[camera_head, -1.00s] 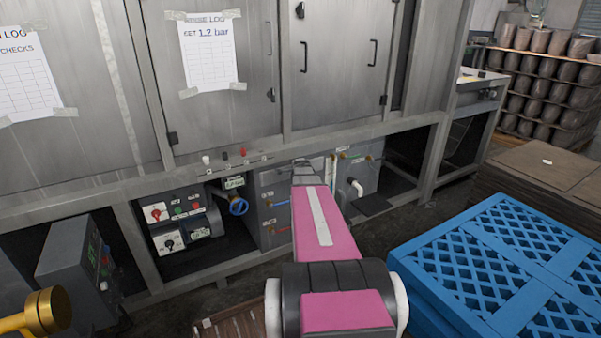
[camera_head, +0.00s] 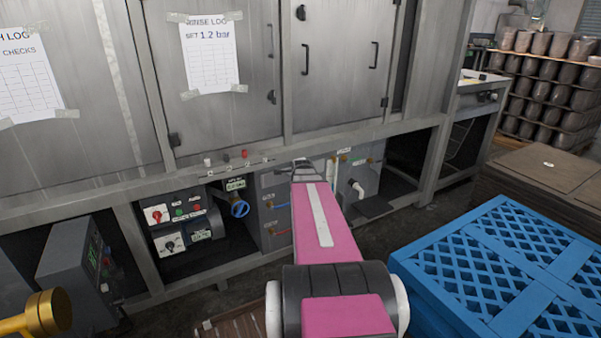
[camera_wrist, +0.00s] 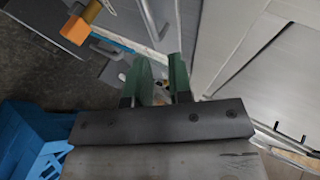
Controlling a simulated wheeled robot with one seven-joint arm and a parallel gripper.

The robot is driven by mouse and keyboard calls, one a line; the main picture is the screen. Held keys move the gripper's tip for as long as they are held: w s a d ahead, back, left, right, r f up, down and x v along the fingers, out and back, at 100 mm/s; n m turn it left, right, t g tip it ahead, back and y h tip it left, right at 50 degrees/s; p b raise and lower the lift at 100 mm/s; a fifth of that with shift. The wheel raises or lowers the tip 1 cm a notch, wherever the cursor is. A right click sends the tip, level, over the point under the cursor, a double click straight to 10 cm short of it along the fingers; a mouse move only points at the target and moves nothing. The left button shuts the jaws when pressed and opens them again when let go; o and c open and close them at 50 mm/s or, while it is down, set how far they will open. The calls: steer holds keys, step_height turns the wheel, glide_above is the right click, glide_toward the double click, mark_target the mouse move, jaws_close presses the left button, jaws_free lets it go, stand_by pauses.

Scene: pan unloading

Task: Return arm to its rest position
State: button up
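My arm, with pink covers, reaches forward in the head view from the bottom middle towards the grey machine (camera_head: 240,150). Its far end is in front of the machine's open lower bay, and my gripper's fingers cannot be made out there. In the wrist view my gripper (camera_wrist: 162,72) shows two green fingers with a gap between them. It is open, and I see nothing held in the gap.
Blue plastic pallets (camera_head: 500,265) are stacked close on the right, with brown flat stacks (camera_head: 545,165) behind. A control box with a red knob (camera_head: 155,214) and a blue valve (camera_head: 239,208) are in the lower bay. A brass-coloured part (camera_head: 42,312) is at lower left.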

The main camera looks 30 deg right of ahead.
steer(key=shift+v, duration=1.1)
steer(key=s+a+f+n+g+y, duration=0.1)
steer(key=s+a+f+n+g, duration=0.2)
steer(key=s+a+n, duration=0.3)
steer(key=s+a+f+n+g+y, duration=0.2)
steer(key=s+a+f+n+g, duration=0.2)
steer(key=a, duration=1.1)
steer(key=s+a+f+n+g+y, duration=0.1)
steer(key=s+a+f+n+g, duration=0.2)
steer(key=s+a+f+n, duration=0.2)
steer(key=s+a+n, duration=0.3)
steer(key=a+n, duration=0.2)
steer(key=shift+s+a+f+g+y, duration=0.15)
steer(key=shift+s+g+y, duration=0.1)
steer(key=shift+g+y, duration=0.15)
